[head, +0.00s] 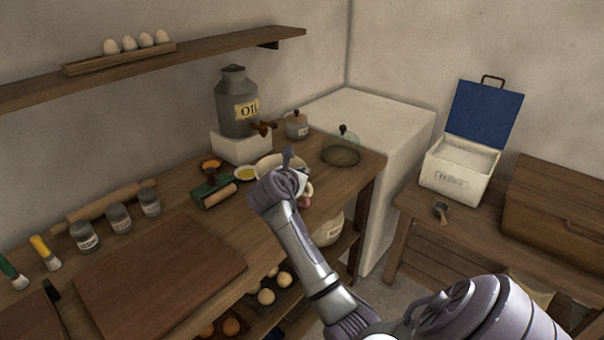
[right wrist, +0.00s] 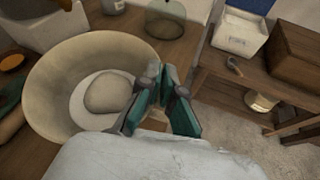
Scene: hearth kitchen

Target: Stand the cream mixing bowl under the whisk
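The cream mixing bowl (right wrist: 52,78) fills the left of the right wrist view, with a pale rounded lump (right wrist: 106,92) inside. In the head view only pale bits of the bowl (head: 266,162) show, as my right wrist covers most of it. My right gripper (right wrist: 166,82) is at the bowl's right rim, one finger inside and one outside, drawn close together on it. In the head view this gripper (head: 291,172) is over the counter. No whisk can be made out clearly. A green device with a wooden handle (head: 212,190) stands left of the bowl. My left gripper is out of view.
A grey oil can (head: 237,105) stands on a white block (head: 240,147) behind. A small lidded jar (head: 297,125) and a glass dome (head: 342,150) are at the counter's right end. A wooden board (head: 160,278) lies front left. A wall shelf (head: 200,58) hangs above.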

